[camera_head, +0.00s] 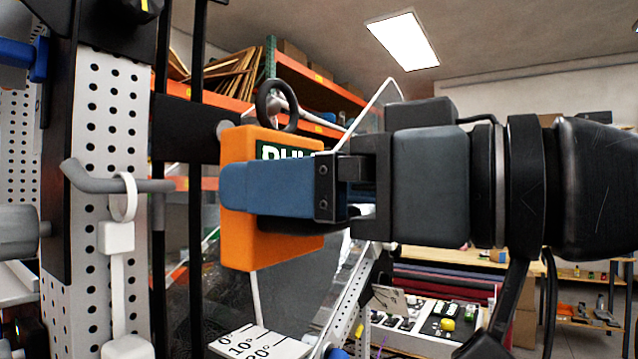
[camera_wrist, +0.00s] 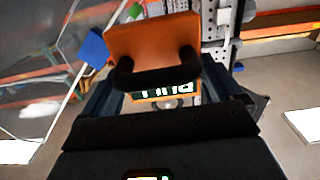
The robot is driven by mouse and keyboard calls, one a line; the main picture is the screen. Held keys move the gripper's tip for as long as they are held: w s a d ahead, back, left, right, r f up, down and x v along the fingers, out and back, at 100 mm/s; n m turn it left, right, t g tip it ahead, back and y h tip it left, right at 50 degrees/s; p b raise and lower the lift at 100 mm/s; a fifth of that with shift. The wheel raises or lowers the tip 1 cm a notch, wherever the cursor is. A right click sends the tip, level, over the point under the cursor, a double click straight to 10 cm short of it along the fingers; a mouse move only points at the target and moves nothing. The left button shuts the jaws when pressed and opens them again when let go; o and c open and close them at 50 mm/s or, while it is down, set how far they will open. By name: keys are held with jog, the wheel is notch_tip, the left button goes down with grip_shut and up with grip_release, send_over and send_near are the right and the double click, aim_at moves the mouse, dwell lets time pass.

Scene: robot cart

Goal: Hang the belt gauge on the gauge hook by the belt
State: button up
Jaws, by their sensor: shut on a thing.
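My gripper (camera_head: 270,190) is shut on an orange block-shaped gauge (camera_head: 265,256) with a green label, taken here as the belt gauge; it also shows in the wrist view (camera_wrist: 150,42). A blue finger covers part of its front. A grey round peg end (camera_head: 226,131) shows beside the gauge's upper left corner. I cannot tell which is the gauge hook.
The perforated post (camera_head: 105,125) and black uprights stand close left of the gauge. A white hanging piece (camera_head: 118,236) is below the grey hook. A white angle scale (camera_head: 262,344) lies below the gauge. Shelves and a control panel (camera_head: 430,318) are behind.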

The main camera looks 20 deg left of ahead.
jog(key=shift+w+a, duration=0.1)
jog(key=shift+a, duration=0.35)
jog(key=shift+f, duration=0.55)
dwell(0.8)
jog(key=shift+a, duration=0.3)
jog(key=c, duration=0.4)
jog(key=shift+o, duration=0.2)
jog(key=shift+d, duration=0.1)
jog(key=shift+d, duration=0.1)
jog(key=shift+d, duration=0.4)
jog(key=shift+r, duration=0.15)
jog(key=shift+d+r+h+p, duration=0.2)
jog(key=shift+h+p, duration=0.1)
jog(key=shift+p, duration=0.35)
